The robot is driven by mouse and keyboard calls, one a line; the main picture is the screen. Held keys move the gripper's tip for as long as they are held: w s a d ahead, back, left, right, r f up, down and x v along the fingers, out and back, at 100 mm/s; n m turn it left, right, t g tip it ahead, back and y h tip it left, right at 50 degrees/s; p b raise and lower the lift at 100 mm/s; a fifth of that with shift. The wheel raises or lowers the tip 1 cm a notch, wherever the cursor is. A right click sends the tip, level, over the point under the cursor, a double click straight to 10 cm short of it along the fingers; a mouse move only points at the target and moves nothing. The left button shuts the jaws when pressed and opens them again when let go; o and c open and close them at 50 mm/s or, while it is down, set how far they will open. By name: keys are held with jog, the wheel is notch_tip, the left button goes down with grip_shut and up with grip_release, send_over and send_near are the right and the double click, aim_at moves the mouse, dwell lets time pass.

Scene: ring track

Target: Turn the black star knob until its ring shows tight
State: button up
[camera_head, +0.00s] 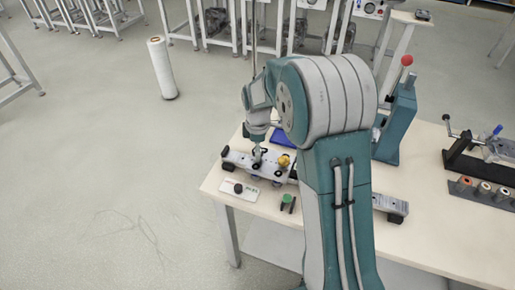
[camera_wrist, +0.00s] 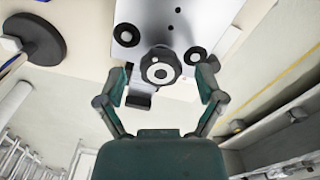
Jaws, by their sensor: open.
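The black star knob (camera_wrist: 160,67) shows in the wrist view, with a pale centre and a dark dot in it. It sits on a light metal plate (camera_wrist: 165,14). My gripper (camera_wrist: 162,78) is open, with one finger on each side of the knob and a visible gap to it on both sides. In the head view my gripper (camera_head: 258,156) points down over the light metal fixture (camera_head: 240,160) on the table; the knob cannot be made out clearly there. I cannot tell what the knob's ring shows.
A yellow knob (camera_head: 283,160) is beside my gripper. A white plate with a black knob (camera_head: 238,188) and a green-topped piece (camera_head: 287,199) lie in front. A teal press (camera_head: 397,120) stands to the right. The table's left front corner is near the fixture.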

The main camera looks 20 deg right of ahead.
jog(key=c, duration=1.1)
jog(key=shift+m, duration=0.3)
jog(key=shift+c, duration=0.2)
jog(key=m, duration=1.1)
jog(key=shift+w+r+m, duration=0.1)
jog(key=shift+r+m, duration=0.05)
jog(key=shift+m, duration=0.25)
jog(key=m, duration=0.6)
jog(key=shift+r, duration=0.1)
jog(key=m, duration=0.6)
jog(key=shift+m, duration=0.3)
